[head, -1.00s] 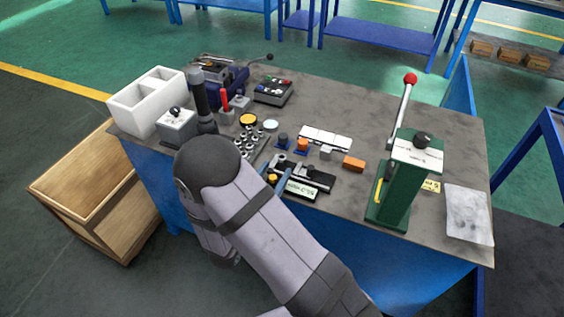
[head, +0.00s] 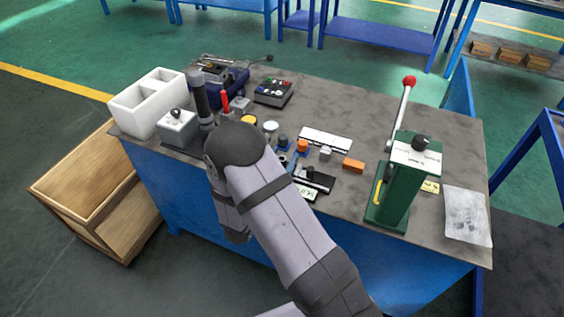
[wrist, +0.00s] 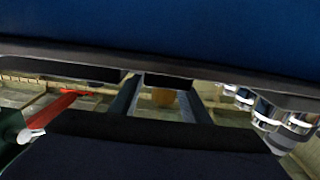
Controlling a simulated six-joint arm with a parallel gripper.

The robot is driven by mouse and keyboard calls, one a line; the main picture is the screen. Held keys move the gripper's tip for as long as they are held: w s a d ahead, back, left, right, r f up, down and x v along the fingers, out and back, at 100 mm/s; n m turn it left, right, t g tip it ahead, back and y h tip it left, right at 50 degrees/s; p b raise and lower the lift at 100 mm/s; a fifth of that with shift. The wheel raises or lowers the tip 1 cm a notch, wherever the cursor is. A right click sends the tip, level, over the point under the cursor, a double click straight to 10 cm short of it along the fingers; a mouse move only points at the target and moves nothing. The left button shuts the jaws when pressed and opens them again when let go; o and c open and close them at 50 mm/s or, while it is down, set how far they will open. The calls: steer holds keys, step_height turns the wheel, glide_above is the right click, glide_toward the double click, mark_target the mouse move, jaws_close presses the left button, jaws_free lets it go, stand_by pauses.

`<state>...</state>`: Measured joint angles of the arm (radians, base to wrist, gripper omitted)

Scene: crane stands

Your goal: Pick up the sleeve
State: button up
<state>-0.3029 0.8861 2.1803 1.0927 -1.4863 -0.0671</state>
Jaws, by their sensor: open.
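Several shiny metal cylinders (wrist: 268,112) show at the right edge of the wrist view. I cannot tell which of them is the sleeve. In the head view my arm covers the spot where their rack stood. My gripper (wrist: 160,98) shows in the wrist view as two dark bars with a gap between them. It is open, and no held part shows in it. A blurred orange-yellow round thing (wrist: 163,97) appears beyond the gap. The cylinders lie to the right of the fingers, apart from them. In the head view the gripper is hidden behind my arm.
A green press (head: 395,185) with a red-knobbed lever stands at the bench's right. A white divided box (head: 148,105) is at the left. An orange block (head: 353,166), a white tray (head: 325,139) and a control box (head: 273,92) sit mid-bench. The back right is clear.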

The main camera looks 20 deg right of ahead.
jaws_close()
steer(key=shift+r, duration=0.15)
steer(key=shift+r+p, duration=0.6)
steer(key=shift+r, duration=4.3)
